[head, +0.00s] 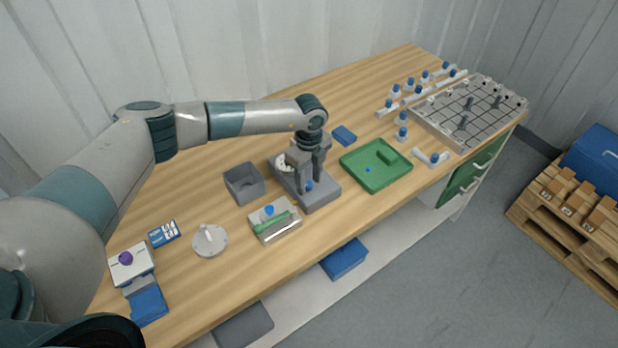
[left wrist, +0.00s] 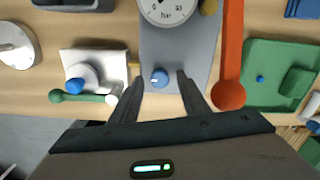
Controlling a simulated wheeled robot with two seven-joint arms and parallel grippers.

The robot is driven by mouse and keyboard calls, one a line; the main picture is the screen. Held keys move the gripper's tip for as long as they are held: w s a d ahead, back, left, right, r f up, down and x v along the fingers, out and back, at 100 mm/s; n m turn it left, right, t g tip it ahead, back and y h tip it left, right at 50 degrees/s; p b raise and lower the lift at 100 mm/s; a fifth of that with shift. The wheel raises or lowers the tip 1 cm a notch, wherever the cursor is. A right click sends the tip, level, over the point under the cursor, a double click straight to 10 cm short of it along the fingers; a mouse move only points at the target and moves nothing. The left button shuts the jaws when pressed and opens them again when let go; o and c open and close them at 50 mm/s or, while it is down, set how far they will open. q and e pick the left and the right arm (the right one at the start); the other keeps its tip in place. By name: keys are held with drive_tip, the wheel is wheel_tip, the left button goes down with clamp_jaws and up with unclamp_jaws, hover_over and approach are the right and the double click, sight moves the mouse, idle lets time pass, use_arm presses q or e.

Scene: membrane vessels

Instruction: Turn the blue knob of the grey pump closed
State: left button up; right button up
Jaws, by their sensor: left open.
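The grey pump (head: 322,195) stands on the wooden table, and its grey top plate (left wrist: 188,55) fills the middle of the left wrist view. Its small blue knob (head: 309,187) sits at the near end and also shows in the left wrist view (left wrist: 160,77), with a pale line lying nearly level across it. My left gripper (head: 307,177) is above the knob, pointing down. Its open fingers show either side of the knob in the left wrist view (left wrist: 159,82), with gaps on both sides. I cannot tell the fingertips' exact height. My right gripper is not in view.
A pressure gauge (left wrist: 169,8) and an orange-red lever (left wrist: 230,60) are close to the knob. A white block with a green-handled valve (head: 275,222) stands left of the pump, a green tray (head: 352,166) right. A grey bin (head: 243,185) is behind.

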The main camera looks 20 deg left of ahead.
use_arm(q)
clamp_jaws()
drive_tip(key=c, duration=1.1)
unclamp_jaws()
drive_tip(key=shift+o, duration=0.2)
